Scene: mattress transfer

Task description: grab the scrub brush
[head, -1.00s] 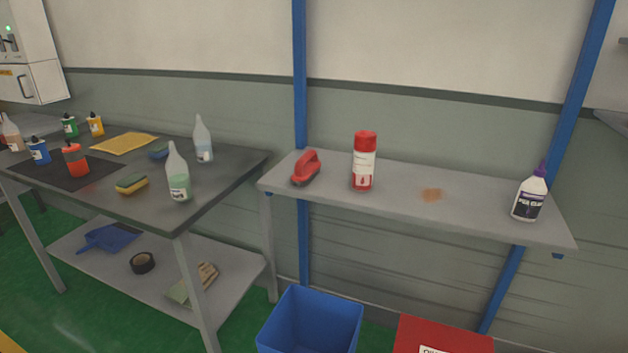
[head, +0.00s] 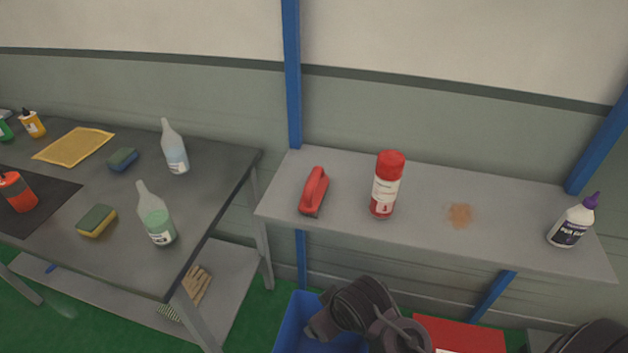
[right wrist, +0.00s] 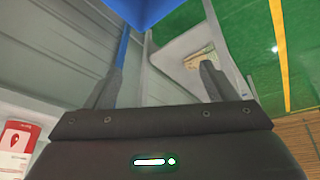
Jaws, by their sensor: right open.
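The scrub brush (head: 314,191) is red with a handle on top and dark bristles below. It lies near the left end of the grey wall shelf (head: 420,235) in the head view, with nothing touching it. In the right wrist view my right gripper (right wrist: 162,80) is open, its two dark fingers apart with nothing between them. The brush does not show in that view. In the head view dark parts of my arm are low, in front of and below the shelf. My left gripper is not in view.
A red-capped spray can (head: 386,185) stands right of the brush. A brown stain (head: 460,215) and a white purple-capped bottle (head: 573,221) are farther right. A dark table (head: 120,205) with bottles and sponges is left. A blue bin (head: 292,325) sits below the shelf.

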